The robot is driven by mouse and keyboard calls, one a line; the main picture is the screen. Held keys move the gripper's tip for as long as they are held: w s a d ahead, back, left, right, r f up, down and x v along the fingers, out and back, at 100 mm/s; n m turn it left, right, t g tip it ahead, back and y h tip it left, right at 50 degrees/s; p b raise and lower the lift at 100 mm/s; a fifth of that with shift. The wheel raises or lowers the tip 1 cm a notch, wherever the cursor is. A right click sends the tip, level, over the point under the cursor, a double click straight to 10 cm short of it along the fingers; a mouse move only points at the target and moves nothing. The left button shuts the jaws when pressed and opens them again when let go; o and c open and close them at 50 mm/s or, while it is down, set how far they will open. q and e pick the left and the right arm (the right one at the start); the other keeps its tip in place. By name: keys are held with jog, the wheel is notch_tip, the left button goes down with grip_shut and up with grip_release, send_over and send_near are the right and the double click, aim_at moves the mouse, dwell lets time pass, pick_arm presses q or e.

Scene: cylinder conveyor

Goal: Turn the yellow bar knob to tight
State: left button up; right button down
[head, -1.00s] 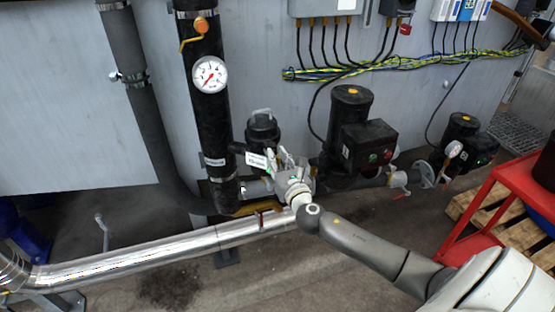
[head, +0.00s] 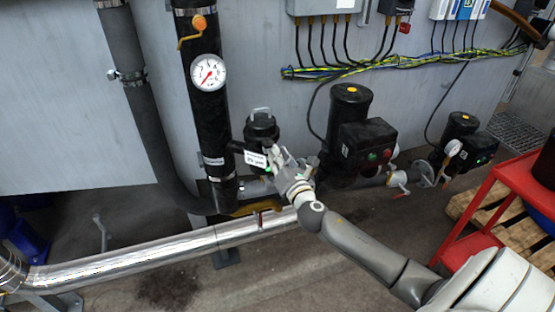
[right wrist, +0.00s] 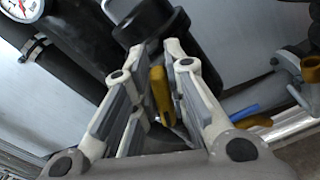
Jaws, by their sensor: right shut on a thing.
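The yellow bar knob (right wrist: 160,92) shows in the right wrist view, standing lengthwise between the two fingers of my right gripper (right wrist: 163,50). The fingers are shut on it. In the head view my right gripper (head: 272,154) is at the pipework just below a black capped valve body (head: 261,128). It hides the knob there. I cannot read any tight mark. My left gripper is not in view.
A black pump (head: 352,120) stands right of the gripper. A silver pipe (head: 150,257) runs low across the front. A gauge (head: 208,72) and an orange lever (head: 190,36) sit on the black upright pipe. A red cart (head: 485,205) stands at the right.

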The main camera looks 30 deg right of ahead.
jog(key=m, duration=0.4)
jog(key=shift+s+d+f+b, duration=0.1)
jog(key=shift+d+f+b, duration=0.15)
jog(key=shift+b, duration=0.05)
jog(key=shift+a+f+m+p, duration=0.2)
jog(key=shift+f+m+p, duration=0.4)
jog(key=shift+m, duration=3.75)
jog(key=shift+a+f+m+p, duration=0.3)
jog(key=shift+m+p, duration=0.55)
jog(key=shift+m, duration=3.45)
jog(key=shift+a+f+m+p, duration=0.1)
jog(key=shift+f+m+p, duration=0.55)
jog(key=shift+m, duration=3.7)
jog(key=c, duration=1.5)
grip_release()
